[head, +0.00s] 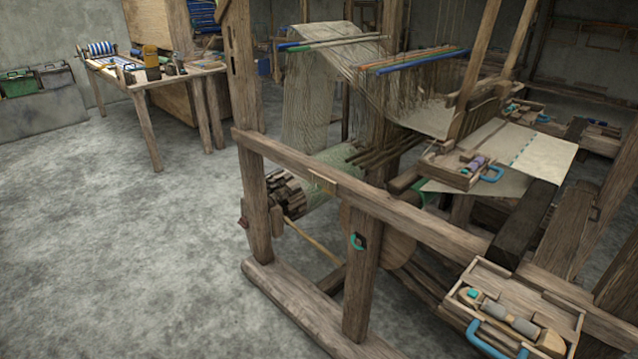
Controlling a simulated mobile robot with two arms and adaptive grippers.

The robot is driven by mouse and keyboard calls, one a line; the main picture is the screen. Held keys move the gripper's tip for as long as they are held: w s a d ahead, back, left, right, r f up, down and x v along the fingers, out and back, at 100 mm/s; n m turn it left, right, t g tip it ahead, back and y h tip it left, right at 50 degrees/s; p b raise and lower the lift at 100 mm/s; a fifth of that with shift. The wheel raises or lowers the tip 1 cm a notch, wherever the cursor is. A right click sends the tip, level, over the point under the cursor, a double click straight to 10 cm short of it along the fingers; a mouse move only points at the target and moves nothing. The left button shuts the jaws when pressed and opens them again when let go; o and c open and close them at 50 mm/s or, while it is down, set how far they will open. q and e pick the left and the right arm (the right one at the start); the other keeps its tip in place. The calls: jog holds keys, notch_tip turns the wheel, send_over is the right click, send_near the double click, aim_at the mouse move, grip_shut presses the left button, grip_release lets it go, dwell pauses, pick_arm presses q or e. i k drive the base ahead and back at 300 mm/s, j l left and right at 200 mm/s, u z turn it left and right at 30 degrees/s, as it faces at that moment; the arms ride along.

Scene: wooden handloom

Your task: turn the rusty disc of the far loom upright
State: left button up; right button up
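Neither of my grippers is in the head view. A large wooden loom (350,190) fills the middle and right. On its left side is a dark toothed wheel (290,194) at the end of a roller wound with pale green cloth (340,172). A brown rounded part (396,242) shows behind the front post, partly hidden. I cannot tell which part, if any, is the rusty disc. Parts of another wooden frame (590,130) show at the far right, mostly hidden.
A wooden tray with a shuttle and blue handle (520,312) sits on the loom's near right corner. A smaller tray (470,170) lies by the woven cloth. A wooden table (150,82) stands back left. The grey floor (130,250) at left is clear.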

aim_at(242, 221)
jog(key=i+j+z, duration=0.15)
jog(key=i+j, duration=0.25)
jog(key=i+j+z, duration=0.15)
jog(key=i+j, duration=0.25)
jog(key=j, duration=0.15)
